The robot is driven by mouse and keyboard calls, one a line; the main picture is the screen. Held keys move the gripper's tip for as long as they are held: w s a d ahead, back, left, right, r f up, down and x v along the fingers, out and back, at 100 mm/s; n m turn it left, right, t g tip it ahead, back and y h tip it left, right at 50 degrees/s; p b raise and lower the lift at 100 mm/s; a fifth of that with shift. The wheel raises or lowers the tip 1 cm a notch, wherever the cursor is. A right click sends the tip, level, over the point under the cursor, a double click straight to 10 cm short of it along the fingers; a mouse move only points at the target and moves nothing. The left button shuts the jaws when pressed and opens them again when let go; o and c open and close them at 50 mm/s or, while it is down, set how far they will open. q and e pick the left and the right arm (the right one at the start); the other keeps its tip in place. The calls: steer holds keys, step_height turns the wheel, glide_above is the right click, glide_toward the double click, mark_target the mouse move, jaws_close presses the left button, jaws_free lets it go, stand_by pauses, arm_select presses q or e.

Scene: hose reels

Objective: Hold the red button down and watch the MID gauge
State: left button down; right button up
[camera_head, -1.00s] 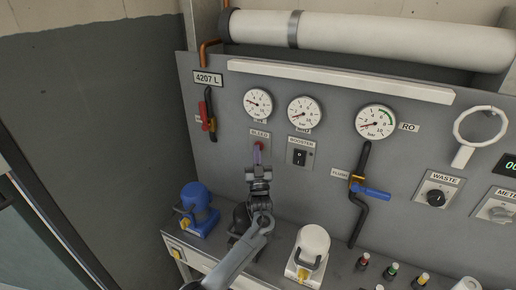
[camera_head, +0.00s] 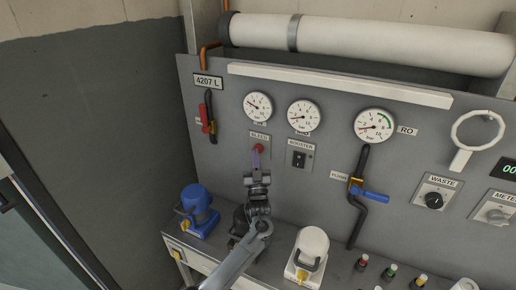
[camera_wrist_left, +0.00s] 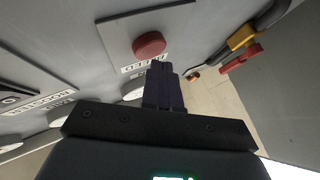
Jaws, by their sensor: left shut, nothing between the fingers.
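The red button (camera_head: 258,148) sits on a light plate labelled BLEED on the grey panel. It shows large in the left wrist view (camera_wrist_left: 149,44). My left gripper (camera_head: 254,163) is shut and empty, its dark fingers just below the button. In the wrist view the fingertips (camera_wrist_left: 161,66) lie close beside the button and do not cover it; I see no contact. The middle gauge (camera_head: 303,115) has its needle toward the lower left, at the low end; its label is too small to read surely. My right gripper is not in view.
Another gauge (camera_head: 258,105) is to the left, and the RO gauge (camera_head: 374,125) to the right. The black booster switch (camera_head: 299,158) is right of the button. A red-handled valve (camera_head: 207,115) is at left. Blue (camera_head: 196,207) and white (camera_head: 312,248) devices stand on the bench below.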

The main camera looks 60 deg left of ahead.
arm_select(q)
steer(key=shift+s+d, duration=0.1)
steer(key=shift+s, duration=0.15)
steer(key=s+p, duration=0.1)
steer(key=s+d+p, duration=0.1)
steer(key=s, duration=0.1)
steer(key=s+d+p, duration=0.1)
steer(key=p, duration=0.1)
steer(key=shift+s+d, duration=0.2)
steer(key=shift+d, duration=0.05)
stand_by(0.3)
stand_by(0.4)
